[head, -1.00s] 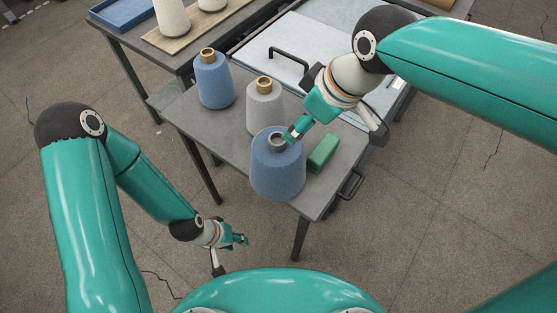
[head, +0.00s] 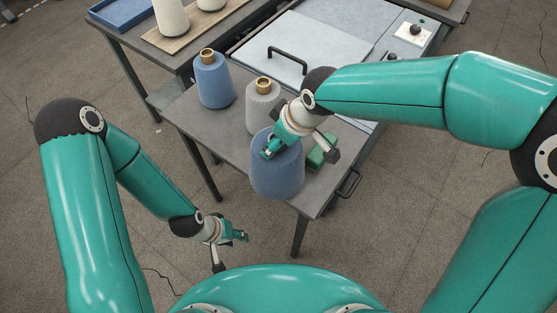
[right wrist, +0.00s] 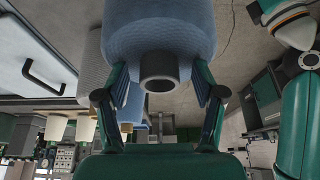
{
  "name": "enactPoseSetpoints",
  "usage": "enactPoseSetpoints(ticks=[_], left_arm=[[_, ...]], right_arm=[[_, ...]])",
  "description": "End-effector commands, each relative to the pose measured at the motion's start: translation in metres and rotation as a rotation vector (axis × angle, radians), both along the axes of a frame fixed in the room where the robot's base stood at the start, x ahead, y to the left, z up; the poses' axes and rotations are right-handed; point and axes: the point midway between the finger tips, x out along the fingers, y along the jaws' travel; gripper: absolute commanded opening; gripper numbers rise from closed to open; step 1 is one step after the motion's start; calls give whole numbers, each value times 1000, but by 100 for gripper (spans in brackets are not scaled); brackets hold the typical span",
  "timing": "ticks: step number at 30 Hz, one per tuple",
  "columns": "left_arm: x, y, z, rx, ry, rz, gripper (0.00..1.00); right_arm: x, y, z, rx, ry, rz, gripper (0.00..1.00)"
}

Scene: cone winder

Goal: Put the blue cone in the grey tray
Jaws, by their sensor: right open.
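A large blue cone (head: 277,181) stands upright at the front of the small grey table. Its grey core end is hidden by my right gripper in the head view. A second blue cone (head: 214,84) with a brown core stands at the table's back left. My right gripper (head: 269,152) is at the top of the front cone. In the right wrist view the open fingers stand on either side of the front cone's grey core (right wrist: 159,84), with gaps visible. My left gripper (head: 240,236) hangs away from the table, its fingers too small to judge. I cannot make out a grey tray.
A grey-white cone (head: 263,110) stands behind the front blue cone. A green block (head: 321,152) lies to its right, partly hidden by my right wrist. A blue tray (head: 122,11) and pale cones on a board (head: 191,33) are on the back table. A black handle (head: 287,60) sticks up behind.

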Motion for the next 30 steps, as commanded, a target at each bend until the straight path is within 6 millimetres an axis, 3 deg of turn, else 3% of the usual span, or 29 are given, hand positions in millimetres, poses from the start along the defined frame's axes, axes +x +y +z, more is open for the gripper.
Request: enactPoseSetpoints(ticks=[5,17,30], left_arm=[[0,0,0,0,0,0,40],[0,0,0,0,0,0,40],[0,0,0,0,0,0,40]], right_arm=[[0,0,0,0,0,0,69],[-1,0,-1,-2,3,0,2],[0,0,0,0,1,0,0]])
